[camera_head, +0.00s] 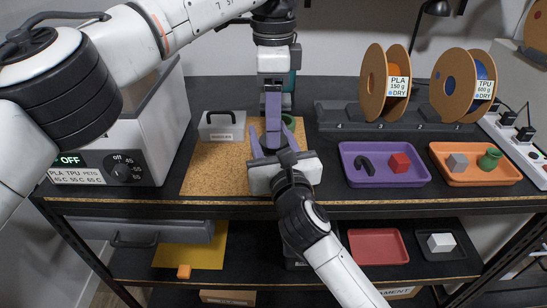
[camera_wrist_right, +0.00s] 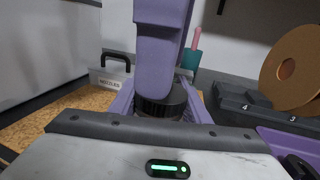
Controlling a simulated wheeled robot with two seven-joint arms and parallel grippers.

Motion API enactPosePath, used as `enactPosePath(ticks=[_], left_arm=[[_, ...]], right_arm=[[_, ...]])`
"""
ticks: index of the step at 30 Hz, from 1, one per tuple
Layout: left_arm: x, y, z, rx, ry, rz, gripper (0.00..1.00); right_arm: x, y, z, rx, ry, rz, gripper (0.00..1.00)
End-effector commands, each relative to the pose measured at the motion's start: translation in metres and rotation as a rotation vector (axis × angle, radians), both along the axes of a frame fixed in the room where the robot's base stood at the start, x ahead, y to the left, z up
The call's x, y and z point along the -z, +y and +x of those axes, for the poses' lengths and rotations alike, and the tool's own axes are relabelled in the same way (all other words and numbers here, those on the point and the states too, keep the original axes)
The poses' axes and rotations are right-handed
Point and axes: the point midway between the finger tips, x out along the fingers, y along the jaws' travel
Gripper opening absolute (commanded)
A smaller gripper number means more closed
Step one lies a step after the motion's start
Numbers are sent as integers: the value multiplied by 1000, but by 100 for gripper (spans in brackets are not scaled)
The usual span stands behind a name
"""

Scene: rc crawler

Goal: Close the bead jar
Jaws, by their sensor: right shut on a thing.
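A black, ribbed, round part (camera_wrist_right: 163,103) sits between the purple fingers of my right gripper (camera_wrist_right: 160,98) in the right wrist view. It looks like the bead jar or its lid; I cannot tell which, and beads are not visible. My right gripper (camera_head: 273,140) is shut on it above the cork mat in the head view. My left gripper (camera_head: 272,112) comes down from above, its purple fingers directly over the black part. The left fingers (camera_wrist_right: 163,50) also fill the middle of the wrist view and hide much behind them. Their opening is not clear.
A cork mat (camera_head: 205,175) lies underneath. A grey nozzles box (camera_head: 222,127) stands at its back left. A purple tray (camera_head: 375,182), an orange tray (camera_head: 472,178) and a spool rack (camera_head: 340,113) are to the right. A dryer (camera_head: 150,125) stands left.

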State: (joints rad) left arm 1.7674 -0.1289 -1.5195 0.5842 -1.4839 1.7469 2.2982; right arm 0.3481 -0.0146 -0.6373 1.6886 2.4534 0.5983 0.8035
Motion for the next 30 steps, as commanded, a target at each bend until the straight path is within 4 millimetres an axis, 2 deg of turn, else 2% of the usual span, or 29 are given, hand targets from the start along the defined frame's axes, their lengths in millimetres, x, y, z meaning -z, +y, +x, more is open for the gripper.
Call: enactPosePath(ticks=[4, 12, 14, 24, 30], left_arm=[[-13, -1, 0, 0, -1, -1, 62], [-15, 0, 0, 1, 0, 0, 62], [-16, -1, 0, -5, 0, -1, 59], [-48, -1, 0, -361, -2, -3, 59], [-50, 0, -1, -395, 0, 0, 59]], right_arm=[[4, 0, 0, 1, 8, -3, 0], [4, 0, 0, 1, 8, -3, 0], [4, 0, 0, 1, 8, -3, 0], [4, 0, 0, 1, 8, -3, 0], [4, 0, 0, 1, 8, -3, 0]])
